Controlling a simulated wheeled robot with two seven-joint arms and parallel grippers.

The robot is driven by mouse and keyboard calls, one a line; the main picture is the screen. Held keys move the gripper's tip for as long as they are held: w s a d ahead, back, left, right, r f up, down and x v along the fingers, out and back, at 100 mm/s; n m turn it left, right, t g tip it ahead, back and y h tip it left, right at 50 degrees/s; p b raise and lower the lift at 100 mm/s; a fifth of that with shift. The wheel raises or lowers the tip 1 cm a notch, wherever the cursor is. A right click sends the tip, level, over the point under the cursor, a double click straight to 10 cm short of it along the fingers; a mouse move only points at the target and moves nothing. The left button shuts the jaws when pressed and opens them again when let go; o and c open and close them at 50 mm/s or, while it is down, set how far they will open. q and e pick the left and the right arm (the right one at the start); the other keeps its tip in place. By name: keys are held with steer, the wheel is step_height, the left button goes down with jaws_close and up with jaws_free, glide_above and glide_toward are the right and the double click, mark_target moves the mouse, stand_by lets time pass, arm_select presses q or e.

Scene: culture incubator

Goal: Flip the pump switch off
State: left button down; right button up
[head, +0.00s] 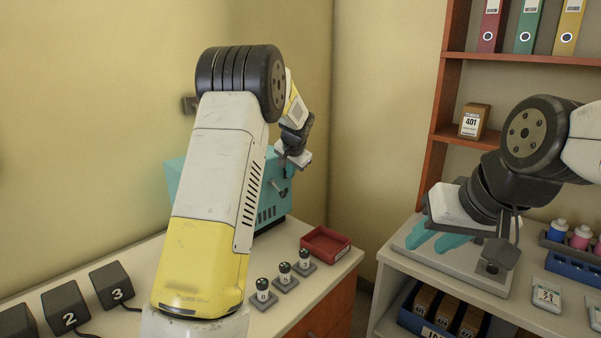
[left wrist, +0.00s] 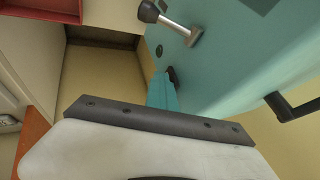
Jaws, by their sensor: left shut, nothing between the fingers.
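A teal housing (head: 268,208) stands on the bench against the wall, partly hidden behind my left arm. In the left wrist view, the teal housing (left wrist: 235,65) carries a metal lever with a dark knob (left wrist: 172,22) near the top and a black bent handle (left wrist: 292,105) at the right. No label shows which one is the pump switch. My left gripper (left wrist: 163,93) is shut and empty, its teal fingers beside the housing, below the lever and apart from it. My right gripper (head: 434,241) has its teal fingers apart and empty, over the right-hand shelf unit.
Dark numbered blocks (head: 112,285) sit at lower left. The shelf unit at right holds bottles (head: 580,238) and a blue crate.

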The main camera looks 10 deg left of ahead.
arm_select(q)
steer(key=shift+a+r, duration=0.1)
steer(key=shift+a, duration=0.05)
steer(key=shift+r, duration=0.75)
